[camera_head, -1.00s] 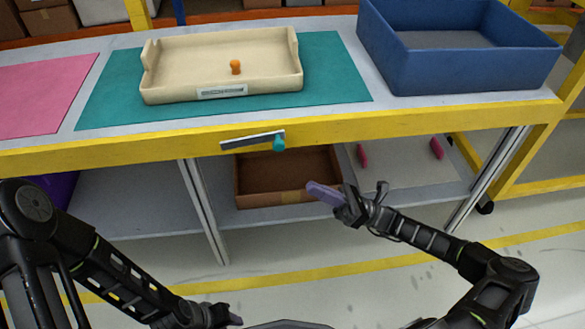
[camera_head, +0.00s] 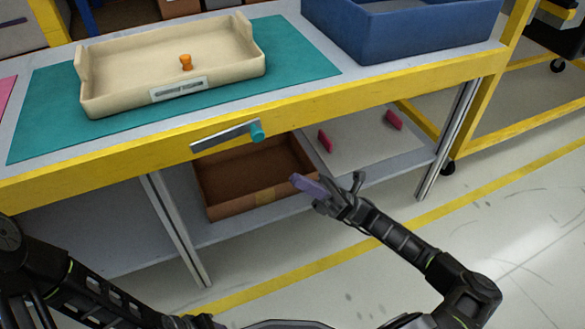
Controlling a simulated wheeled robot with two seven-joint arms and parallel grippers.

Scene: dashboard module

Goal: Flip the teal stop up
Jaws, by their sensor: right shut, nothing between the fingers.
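The teal stop (camera_head: 257,131) is a small rounded piece at the right end of a grey metal strip (camera_head: 225,137) on the yellow front edge of the table. It sits at the strip's end, slightly below its top. My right gripper (camera_head: 332,190) is shut and below and right of the stop, clearly apart from it in the picture. A purple piece (camera_head: 309,184) shows at its tip; I cannot tell whether it touches the fingers. My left gripper (camera_head: 205,321) is only partly in view at the bottom edge, and its fingers cannot be made out.
A cream tray (camera_head: 92,104) with an orange knob (camera_head: 186,62) rests on a teal mat (camera_head: 40,125). A blue bin (camera_head: 395,42) stands right of it. Below are a brown box (camera_head: 225,208) and two pink pieces (camera_head: 325,141) on the shelf.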

